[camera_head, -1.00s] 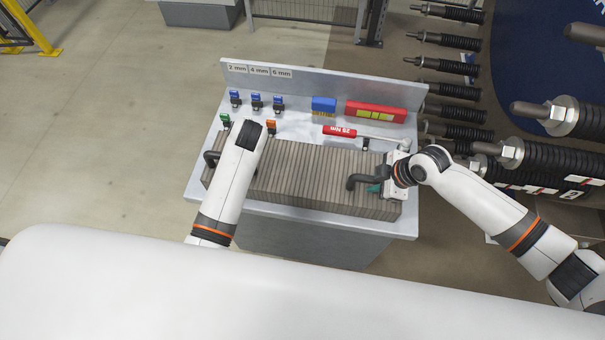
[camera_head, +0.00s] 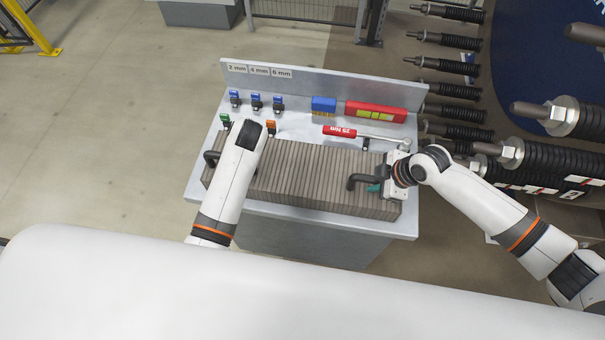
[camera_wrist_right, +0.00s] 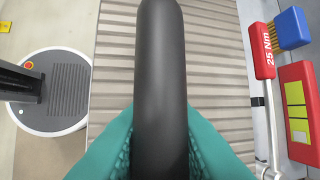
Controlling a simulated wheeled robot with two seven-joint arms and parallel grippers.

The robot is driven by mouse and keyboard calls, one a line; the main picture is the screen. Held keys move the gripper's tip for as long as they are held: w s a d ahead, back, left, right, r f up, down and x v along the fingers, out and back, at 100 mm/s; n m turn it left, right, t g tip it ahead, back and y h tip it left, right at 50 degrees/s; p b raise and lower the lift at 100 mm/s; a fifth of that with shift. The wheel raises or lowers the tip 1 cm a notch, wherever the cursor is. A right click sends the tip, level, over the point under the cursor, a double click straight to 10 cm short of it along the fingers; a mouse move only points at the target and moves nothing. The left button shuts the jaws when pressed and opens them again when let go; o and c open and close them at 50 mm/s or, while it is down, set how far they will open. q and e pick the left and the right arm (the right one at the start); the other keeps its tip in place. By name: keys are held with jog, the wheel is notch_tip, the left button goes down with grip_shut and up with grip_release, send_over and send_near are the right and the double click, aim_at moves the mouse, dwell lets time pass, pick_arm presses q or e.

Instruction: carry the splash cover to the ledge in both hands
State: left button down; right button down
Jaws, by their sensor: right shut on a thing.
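The splash cover (camera_head: 310,180) is a long grey-brown ribbed piece lying along the front of the bench. It has a black handle at each end, the left handle (camera_head: 212,158) and the right handle (camera_head: 362,181). My right gripper (camera_head: 374,188) has teal fingers and is shut on the right handle. In the right wrist view the black bar of the right handle (camera_wrist_right: 161,90) runs between the teal fingers, with the ribbed cover (camera_wrist_right: 115,65) below. My left arm crosses over the cover's left part; its gripper is hidden behind the arm.
The grey bench (camera_head: 300,212) carries a red-handled torque wrench (camera_head: 340,131), a red case (camera_head: 375,112), a blue brush (camera_head: 323,104) and several small coloured clips behind the cover. Large threaded rods with dark springs (camera_head: 580,118) stand to the right. Open floor lies left.

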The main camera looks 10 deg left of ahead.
pick_arm(q)
jog(key=shift+w+r, duration=0.15)
jog(key=shift+r, duration=0.15)
pick_arm(e)
jog(key=shift+w+a+r, duration=0.1)
jog(key=shift+w+r, duration=0.1)
jog(key=shift+r, duration=0.1)
